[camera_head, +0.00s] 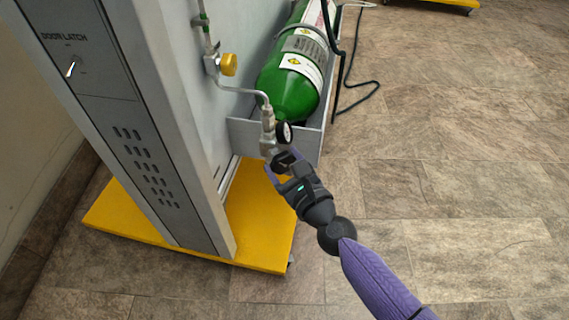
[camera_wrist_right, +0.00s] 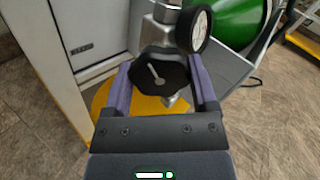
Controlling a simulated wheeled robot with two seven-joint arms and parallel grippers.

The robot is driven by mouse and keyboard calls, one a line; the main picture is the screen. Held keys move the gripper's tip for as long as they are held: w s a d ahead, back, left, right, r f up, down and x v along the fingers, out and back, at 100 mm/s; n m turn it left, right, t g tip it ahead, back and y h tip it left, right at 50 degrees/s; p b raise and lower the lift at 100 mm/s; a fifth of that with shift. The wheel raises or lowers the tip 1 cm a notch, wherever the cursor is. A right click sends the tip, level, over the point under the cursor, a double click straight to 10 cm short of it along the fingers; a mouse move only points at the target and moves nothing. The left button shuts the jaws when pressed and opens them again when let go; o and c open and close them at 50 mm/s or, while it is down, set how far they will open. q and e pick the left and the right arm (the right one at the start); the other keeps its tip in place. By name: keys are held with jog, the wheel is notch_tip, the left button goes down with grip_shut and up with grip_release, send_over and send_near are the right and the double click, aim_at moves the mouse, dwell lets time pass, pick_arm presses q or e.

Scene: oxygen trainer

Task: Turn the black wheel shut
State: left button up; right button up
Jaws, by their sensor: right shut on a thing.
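The black wheel (camera_wrist_right: 160,76) is a dark many-sided knob with a pale pointer mark on its face. It sits on the metal valve fitting below the round gauge (camera_wrist_right: 199,30). My right gripper (camera_wrist_right: 161,92) is shut on the wheel, with one purple finger on each side of it. In the head view the right gripper (camera_head: 282,166) reaches the valve from the lower right and hides much of the wheel (camera_head: 287,159). The gauge (camera_head: 284,133) stands just above the fingers. My left gripper is not in view.
A green cylinder (camera_head: 290,92) lies in a grey tray (camera_head: 245,134) behind the valve. A grey cabinet (camera_head: 165,110) stands at left on a yellow base (camera_head: 262,218). A yellow knob (camera_head: 229,65) is on the pipe. The tiled floor (camera_head: 450,180) at right is clear.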

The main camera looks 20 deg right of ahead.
jog(key=m, duration=0.3)
jog(key=shift+f, duration=0.1)
jog(key=shift+m, duration=1.5)
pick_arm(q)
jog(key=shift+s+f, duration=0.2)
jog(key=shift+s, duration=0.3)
pick_arm(e)
jog(key=shift+m, duration=0.5)
pick_arm(q)
jog(key=shift+p, duration=0.3)
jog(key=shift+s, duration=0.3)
